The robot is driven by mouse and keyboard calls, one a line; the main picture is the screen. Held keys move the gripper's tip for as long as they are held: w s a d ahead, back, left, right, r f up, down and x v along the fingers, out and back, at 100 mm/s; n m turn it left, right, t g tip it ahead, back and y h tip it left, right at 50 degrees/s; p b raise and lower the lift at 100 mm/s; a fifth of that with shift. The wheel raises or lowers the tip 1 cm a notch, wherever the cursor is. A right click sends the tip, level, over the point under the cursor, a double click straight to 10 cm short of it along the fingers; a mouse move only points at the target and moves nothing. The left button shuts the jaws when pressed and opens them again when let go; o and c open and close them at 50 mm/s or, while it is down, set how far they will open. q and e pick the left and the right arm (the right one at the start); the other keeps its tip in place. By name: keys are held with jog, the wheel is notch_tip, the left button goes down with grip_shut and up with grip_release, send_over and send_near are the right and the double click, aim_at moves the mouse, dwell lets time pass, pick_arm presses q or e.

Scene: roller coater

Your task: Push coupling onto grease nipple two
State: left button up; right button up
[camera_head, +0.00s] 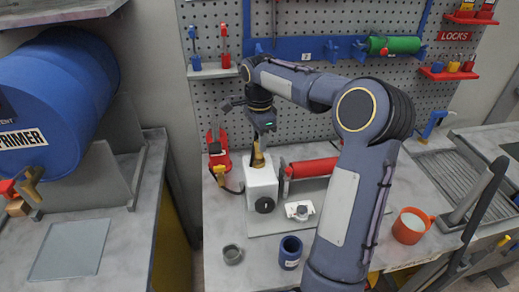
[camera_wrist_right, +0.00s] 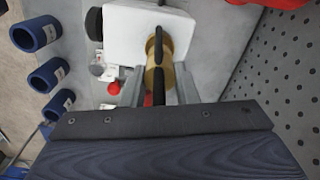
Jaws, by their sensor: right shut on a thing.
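My right gripper (camera_head: 259,148) reaches down over the white block (camera_head: 261,182) at the left end of the red roller. It is shut on a brass piece, which looks like the coupling (camera_head: 258,161), at the top of that block. In the right wrist view the brass coupling (camera_wrist_right: 152,76) lies between the fingers of my right gripper (camera_wrist_right: 159,88), against or just above the white block (camera_wrist_right: 120,30). I cannot tell whether they touch. No grease nipple can be made out; the coupling and gripper cover that spot. My left gripper is not in view.
A red tool (camera_head: 216,158) with a black hose stands left of the block. The red roller (camera_head: 313,168) lies to its right. A pegboard (camera_head: 300,120) closes the back.

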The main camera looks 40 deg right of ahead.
jog(key=shift+f+b, duration=0.9)
jog(key=shift+f, duration=0.6)
jog(key=shift+f, duration=0.25)
jog(key=o, duration=1)
jog(key=shift+o, duration=0.2)
